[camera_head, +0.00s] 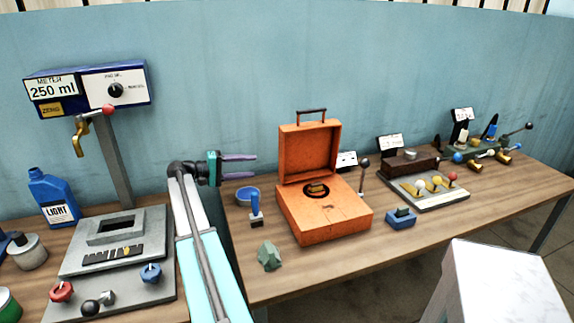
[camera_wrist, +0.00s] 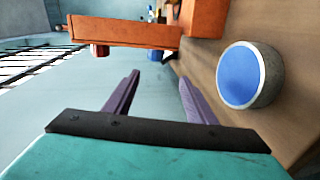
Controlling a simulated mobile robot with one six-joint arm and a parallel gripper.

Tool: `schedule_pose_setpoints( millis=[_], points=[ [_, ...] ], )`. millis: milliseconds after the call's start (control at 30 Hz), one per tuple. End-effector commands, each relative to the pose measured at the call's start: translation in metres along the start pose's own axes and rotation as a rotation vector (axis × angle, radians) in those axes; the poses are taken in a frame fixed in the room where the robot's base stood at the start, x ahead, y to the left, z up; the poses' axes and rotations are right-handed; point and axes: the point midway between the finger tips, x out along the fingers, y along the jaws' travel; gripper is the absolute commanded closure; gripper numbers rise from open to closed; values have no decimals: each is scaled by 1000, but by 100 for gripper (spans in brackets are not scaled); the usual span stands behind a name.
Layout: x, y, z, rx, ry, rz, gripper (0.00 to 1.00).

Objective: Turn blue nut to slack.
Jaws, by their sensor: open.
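A blue knob (camera_head: 151,273) stands upright at the right front of the grey plate on the left bench, below a pale dial mark. A small blue piece (camera_head: 458,157) also shows at the far right fixture. I cannot tell for certain which of these is the blue nut. My gripper (camera_head: 255,164) is open and empty, held above the right bench near the wall, left of the orange case and well above and to the right of the blue knob. In the wrist view, my gripper's purple fingers (camera_wrist: 160,78) stand apart with nothing between them.
A round blue-topped dish (camera_head: 247,193) sits below my gripper and shows in the wrist view (camera_wrist: 240,76). The open orange case (camera_head: 322,222) stands to its right. A red knob (camera_head: 60,291) and black lever (camera_head: 97,303) share the grey plate. A green rock (camera_head: 269,256) lies in front.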

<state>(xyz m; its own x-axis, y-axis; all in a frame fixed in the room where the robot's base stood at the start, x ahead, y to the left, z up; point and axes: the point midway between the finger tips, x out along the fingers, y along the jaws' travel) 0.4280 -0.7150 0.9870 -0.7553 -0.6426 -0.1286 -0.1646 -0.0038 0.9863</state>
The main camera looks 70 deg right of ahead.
Motion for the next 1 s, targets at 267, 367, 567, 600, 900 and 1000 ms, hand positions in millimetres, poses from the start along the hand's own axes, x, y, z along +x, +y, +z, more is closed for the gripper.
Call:
schedule_pose_setpoints(
  millis=[267,367,567,600,900,1000],
  points=[
    [16,4,7,-28,-65,68,49],
    [16,4,7,-27,-63,67,49],
    [16,4,7,-27,-62,66,49],
    [18,4,7,-27,-62,66,49],
    [41,7,9,-27,-62,65,49],
    [54,8,9,-27,-61,65,49]
  ],
)
